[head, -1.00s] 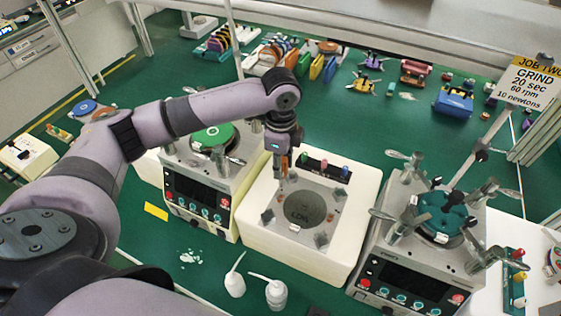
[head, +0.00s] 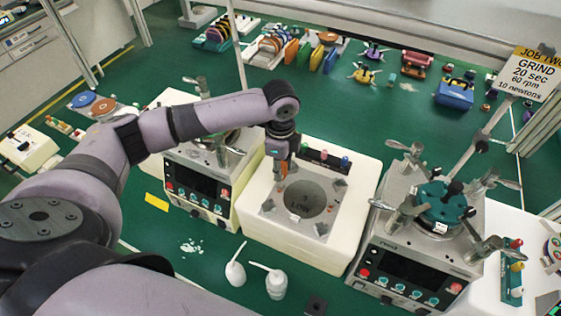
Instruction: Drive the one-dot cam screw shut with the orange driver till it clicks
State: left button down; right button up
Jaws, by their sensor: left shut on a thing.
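My left gripper (head: 281,160) points down over the upper left part of the white fixture block (head: 253,218). It is shut on the orange driver (head: 283,168), of which only a small orange part shows. The driver's tip is at or just above the metal plate; I cannot tell whether it touches a screw. The plate (head: 285,222) has a round dark recess (head: 303,198) and grey corner blocks. The cam screws and their dot marks are too small to tell apart, and the one under the driver is hidden. My right gripper is not in view.
Grey lapping machines stand close on both sides, the left (head: 197,187) and the right (head: 415,268), the right with upright clamp handles. A rack (head: 325,160) with coloured knobs edges the block's back.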

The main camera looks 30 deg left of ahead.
pick_arm(q)
jog(key=n, duration=1)
jog(key=shift+d, duration=0.1)
jog(key=n, duration=1.1)
jog(key=shift+r, duration=2.25)
